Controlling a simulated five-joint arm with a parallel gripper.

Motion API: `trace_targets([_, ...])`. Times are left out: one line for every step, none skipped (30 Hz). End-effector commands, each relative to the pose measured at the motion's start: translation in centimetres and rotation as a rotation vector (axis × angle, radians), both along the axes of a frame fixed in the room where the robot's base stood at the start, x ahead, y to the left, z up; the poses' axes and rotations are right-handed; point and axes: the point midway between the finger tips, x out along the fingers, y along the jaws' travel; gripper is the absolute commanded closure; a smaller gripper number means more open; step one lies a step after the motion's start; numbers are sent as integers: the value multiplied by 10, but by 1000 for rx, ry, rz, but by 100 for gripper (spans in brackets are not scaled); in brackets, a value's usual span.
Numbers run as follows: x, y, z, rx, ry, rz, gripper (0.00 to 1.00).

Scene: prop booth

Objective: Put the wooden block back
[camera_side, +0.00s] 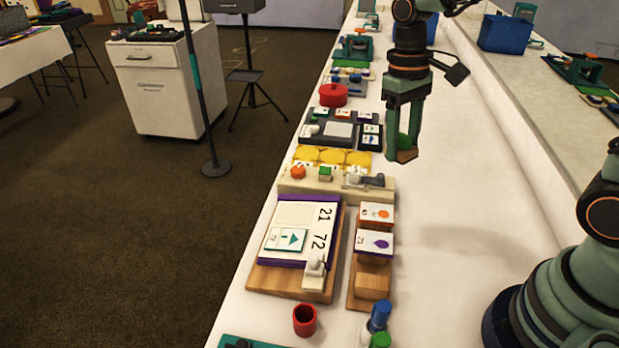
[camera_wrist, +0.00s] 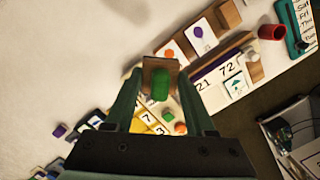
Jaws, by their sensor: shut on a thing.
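My gripper (camera_side: 403,150) is shut on a wooden block (camera_side: 407,155) with a green knob-like part (camera_side: 404,141) on top. It holds the block in the air above the white table, to the right of the dark grey tray. In the wrist view, the block (camera_wrist: 150,66) sits between the two fingertips, with its green part (camera_wrist: 160,84) towards the camera. A wooden strip (camera_side: 357,292) stands at the front with two card-topped blocks, orange (camera_side: 376,215) and purple (camera_side: 374,243). A plain wooden block (camera_side: 372,286) sits at its near end.
Left of the strip is a purple-edged board (camera_side: 292,235) with number cards. Behind it is a beige tray (camera_side: 295,187) with small items, then yellow tiles (camera_side: 333,158) and a dark grey tray (camera_side: 312,140). A red cup (camera_side: 305,320) stands in front.

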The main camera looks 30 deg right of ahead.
Motion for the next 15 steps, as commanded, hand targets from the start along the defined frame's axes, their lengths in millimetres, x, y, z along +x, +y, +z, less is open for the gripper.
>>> trace_targets([6, 16, 1, -1, -7, 27, 90])
trace_targets([10, 26, 2, -2, -11, 44, 90])
trace_targets([14, 42, 4, -3, -18, 66, 90])
trace_targets([18, 54, 5, -4, -23, 85, 90])
trace_targets([21, 68, 6, -4, -29, 105, 90])
trace_targets([24, 87, 7, -4, -36, 130, 90])
trace_targets([25, 102, 9, -4, -43, 148, 90])
trace_targets([26, 117, 9, -3, -47, 168, 90])
trace_targets([26, 136, 11, -2, -54, 192, 90])
trace_targets([26, 151, 11, -1, -59, 210, 90])
trace_targets([25, 166, 12, 1, -65, 228, 90])
trace_targets([22, 186, 13, 3, -72, 252, 90])
trace_targets([20, 200, 14, 4, -77, 270, 90])
trace_targets([17, 214, 15, 7, -82, 286, 90])
trace_targets([13, 232, 15, 10, -88, 308, 90])
